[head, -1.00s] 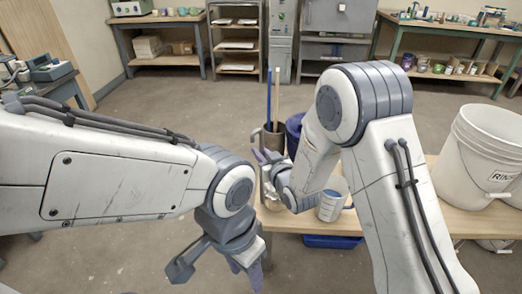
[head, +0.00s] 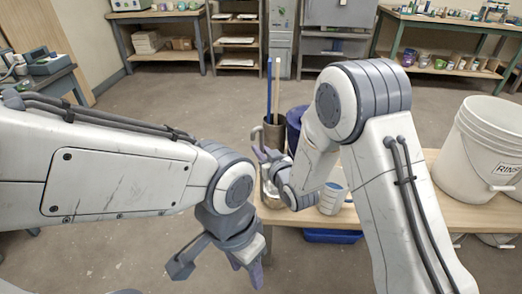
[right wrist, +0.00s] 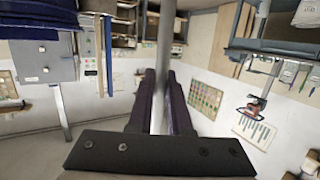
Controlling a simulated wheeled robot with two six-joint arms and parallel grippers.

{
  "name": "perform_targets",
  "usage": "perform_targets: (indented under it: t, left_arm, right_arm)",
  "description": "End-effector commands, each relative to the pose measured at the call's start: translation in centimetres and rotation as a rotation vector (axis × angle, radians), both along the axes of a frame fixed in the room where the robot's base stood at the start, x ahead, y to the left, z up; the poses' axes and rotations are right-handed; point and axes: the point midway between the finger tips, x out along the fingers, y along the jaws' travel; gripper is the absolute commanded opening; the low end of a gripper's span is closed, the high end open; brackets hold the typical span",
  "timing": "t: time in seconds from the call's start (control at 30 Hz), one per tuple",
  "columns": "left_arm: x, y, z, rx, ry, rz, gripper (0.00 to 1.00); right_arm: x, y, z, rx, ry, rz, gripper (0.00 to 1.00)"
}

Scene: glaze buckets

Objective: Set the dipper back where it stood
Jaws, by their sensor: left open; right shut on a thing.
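My right gripper (head: 263,156) is over the left end of the wooden table (head: 455,207), shut on a thin grey upright handle (right wrist: 165,40) that I take for the dipper's. In the right wrist view, the handle runs between the two dark fingers of my right gripper (right wrist: 163,95). In the head view my right arm hides much of the dipper, and I cannot tell whether its lower end touches anything. My left gripper (head: 215,272) is open and empty, low in front of the table.
A white measuring cup (head: 332,199) stands right of the gripper. A large white rinse bucket (head: 478,150) stands at the table's right.

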Motion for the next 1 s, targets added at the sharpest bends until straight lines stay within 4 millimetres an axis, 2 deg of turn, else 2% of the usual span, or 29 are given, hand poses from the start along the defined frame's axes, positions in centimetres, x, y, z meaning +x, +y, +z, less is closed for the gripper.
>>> perform_targets:
  t: [0.23, 0.27, 0.33, 0.57, 0.7, 1.0]
  left_arm:
    - [0.0, 0.0, -0.57, 0.0, 0.0, 0.0, 0.5]
    - [-0.01, 0.0, -0.49, 0.0, 0.0, 0.0, 0.5]
    - [0.0, 0.0, -0.44, 0.0, 0.0, 0.0, 0.5]
    - [0.0, 0.0, -0.44, 0.0, 0.0, 0.0, 0.5]
    - [-0.01, 0.0, -0.45, 0.0, 0.0, 0.0, 0.5]
    - [-0.01, 0.0, -0.45, 0.0, 0.0, 0.0, 0.5]
  right_arm:
    - [0.03, 0.01, -0.54, 0.0, -0.002, 0.0, 0.0]
    - [0.03, 0.01, -0.45, 0.0, -0.002, 0.0, 0.24]
    - [0.03, 0.01, -0.42, 0.001, -0.002, 0.0, 0.51]
    - [0.01, 0.0, -0.45, 0.0, -0.001, 0.0, 0.52]
    - [-0.01, -0.01, -0.54, 0.0, 0.001, 0.0, 1.0]
    - [0.0, -0.01, -0.5, 0.0, 0.0, 0.0, 1.0]
